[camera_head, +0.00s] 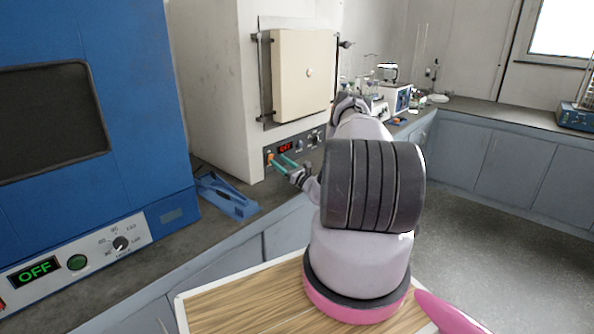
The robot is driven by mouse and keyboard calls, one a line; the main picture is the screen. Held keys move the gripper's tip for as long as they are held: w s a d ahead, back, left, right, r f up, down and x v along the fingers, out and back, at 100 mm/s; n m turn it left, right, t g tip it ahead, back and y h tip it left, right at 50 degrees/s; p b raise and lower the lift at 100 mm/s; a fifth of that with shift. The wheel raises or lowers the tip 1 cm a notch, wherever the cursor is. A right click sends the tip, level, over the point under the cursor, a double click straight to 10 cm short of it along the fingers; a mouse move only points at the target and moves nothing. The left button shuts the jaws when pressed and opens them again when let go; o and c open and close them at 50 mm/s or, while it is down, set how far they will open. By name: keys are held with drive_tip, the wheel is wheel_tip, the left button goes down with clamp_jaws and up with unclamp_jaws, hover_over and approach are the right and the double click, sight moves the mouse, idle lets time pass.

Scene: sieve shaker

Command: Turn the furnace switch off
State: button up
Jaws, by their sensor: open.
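The furnace (215,75) is a tall off-white box on the counter with a cream door (303,75). Its dark control panel (311,138) runs below the door and has a small red lit display (286,148), too small to read surely. A small orange switch (270,157) shows at the panel's left end. My gripper (279,158) has green fingers, spread apart and empty, in front of the panel's left part close to the orange switch. I cannot tell whether a finger touches it. My arm hides part of the panel's right side.
A blue tool or stand (227,196) lies on the counter between oven and furnace. Glassware and a blue-white device (397,97) stand right of the furnace. Open floor lies at right.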

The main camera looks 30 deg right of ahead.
drive_tip(key=s+d, duration=0.2)
drive_tip(key=s, duration=0.4)
drive_tip(key=s+d, duration=0.2)
drive_tip(key=s, duration=0.5)
drive_tip(key=shift+s+d+f, duration=0.15)
drive_tip(key=shift+d+f, duration=0.15)
drive_tip(key=shift+d, duration=0.1)
